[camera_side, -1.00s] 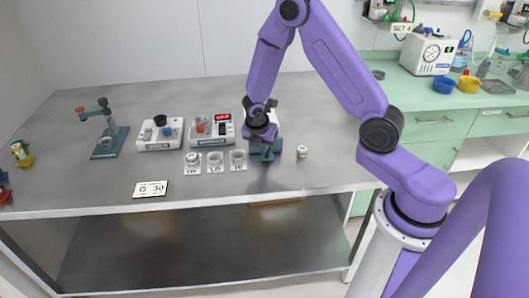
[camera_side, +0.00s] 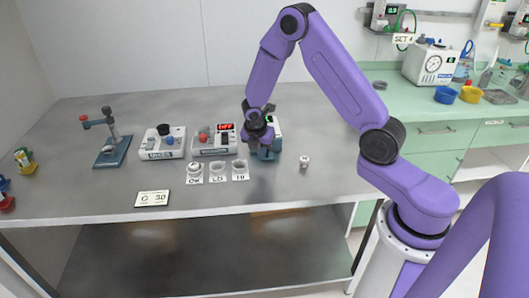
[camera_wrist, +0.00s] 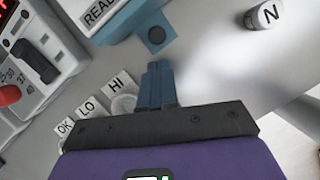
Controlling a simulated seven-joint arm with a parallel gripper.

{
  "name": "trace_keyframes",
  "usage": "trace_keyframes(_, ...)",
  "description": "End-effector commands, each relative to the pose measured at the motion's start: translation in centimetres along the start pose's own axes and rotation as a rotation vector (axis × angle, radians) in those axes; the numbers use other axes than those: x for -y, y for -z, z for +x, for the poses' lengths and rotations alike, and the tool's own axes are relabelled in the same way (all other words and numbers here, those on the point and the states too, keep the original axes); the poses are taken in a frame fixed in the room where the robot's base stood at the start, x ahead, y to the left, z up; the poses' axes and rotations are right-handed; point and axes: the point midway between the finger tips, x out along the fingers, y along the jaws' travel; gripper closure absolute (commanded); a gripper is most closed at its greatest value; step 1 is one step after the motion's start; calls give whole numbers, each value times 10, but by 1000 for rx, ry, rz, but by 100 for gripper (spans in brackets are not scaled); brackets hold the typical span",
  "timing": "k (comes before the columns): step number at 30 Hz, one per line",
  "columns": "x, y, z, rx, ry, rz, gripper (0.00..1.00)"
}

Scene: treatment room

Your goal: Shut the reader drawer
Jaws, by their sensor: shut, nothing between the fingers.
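The reader (camera_side: 275,125) is a pale box with a small dark screen with green figures and a blue base, partly behind my gripper in the side view. In the wrist view only a corner of the reader (camera_wrist: 100,14) with its "READ" label shows. The reader drawer (camera_wrist: 147,22) is a blue tongue with a dark round spot, sticking out from the reader. My gripper (camera_wrist: 158,68) is shut and empty, its blue fingertips just in front of the drawer's end. I cannot tell whether they touch. In the side view my gripper (camera_side: 262,150) hides part of the drawer.
Left of the reader stand a white device with a red display (camera_side: 214,140), a mixer (camera_side: 163,143) and a blue stand (camera_side: 112,150). Cups on OK, LO and HI labels (camera_side: 218,179) sit in front. A small white vial (camera_side: 304,161) stands to the right, with free table around it.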

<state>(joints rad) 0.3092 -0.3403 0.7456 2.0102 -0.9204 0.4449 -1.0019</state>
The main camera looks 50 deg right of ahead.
Motion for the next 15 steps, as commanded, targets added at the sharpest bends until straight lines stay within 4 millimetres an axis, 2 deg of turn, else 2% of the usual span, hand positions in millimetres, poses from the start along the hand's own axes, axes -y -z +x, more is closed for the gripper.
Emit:
trace_keyframes(3, -1, 21, -12, 1, -4, -4, 100)
trace_keyframes(15, -2, 17, -82, 2, -7, 0, 100)
